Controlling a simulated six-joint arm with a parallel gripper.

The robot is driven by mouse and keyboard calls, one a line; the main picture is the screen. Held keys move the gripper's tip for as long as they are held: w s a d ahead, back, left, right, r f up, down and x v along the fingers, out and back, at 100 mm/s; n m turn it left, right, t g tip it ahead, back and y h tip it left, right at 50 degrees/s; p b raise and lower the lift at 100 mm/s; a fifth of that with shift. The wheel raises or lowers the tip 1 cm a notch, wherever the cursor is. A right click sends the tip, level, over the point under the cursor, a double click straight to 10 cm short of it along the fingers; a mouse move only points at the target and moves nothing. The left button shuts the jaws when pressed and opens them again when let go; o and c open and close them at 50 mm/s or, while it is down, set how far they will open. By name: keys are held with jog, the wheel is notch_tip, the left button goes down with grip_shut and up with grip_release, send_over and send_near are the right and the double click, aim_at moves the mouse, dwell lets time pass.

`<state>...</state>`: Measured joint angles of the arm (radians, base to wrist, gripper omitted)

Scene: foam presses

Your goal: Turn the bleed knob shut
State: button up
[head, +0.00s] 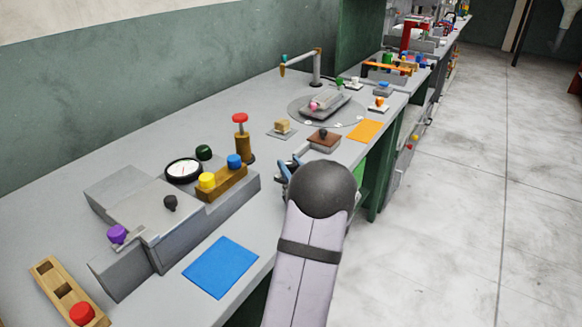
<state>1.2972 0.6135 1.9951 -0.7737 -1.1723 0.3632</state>
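A grey press unit (150,212) stands on the near bench. It carries a small black knob (170,202) on its sloped top, a purple knob (118,233) at its lower left and a dark green knob (203,152) behind the round gauge (184,169). No label is readable, so I cannot tell which is the bleed knob. My gripper (287,171) is to the right of the unit, near the bench's front edge, apart from these knobs. Only bits of its blue fingers show; my dark round wrist hides the rest, including the gap between them.
A blue mat (220,267) lies in front. A wooden tray (68,290) is at lower left. A turntable (350,110) is farther back.

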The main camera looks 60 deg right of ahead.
jog(key=shift+o, duration=1.4)
jog(key=shift+s, duration=0.1)
jog(key=shift+b+v, duration=0.45)
jog(key=shift+v, duration=3.15)
jog(key=shift+r, duration=0.1)
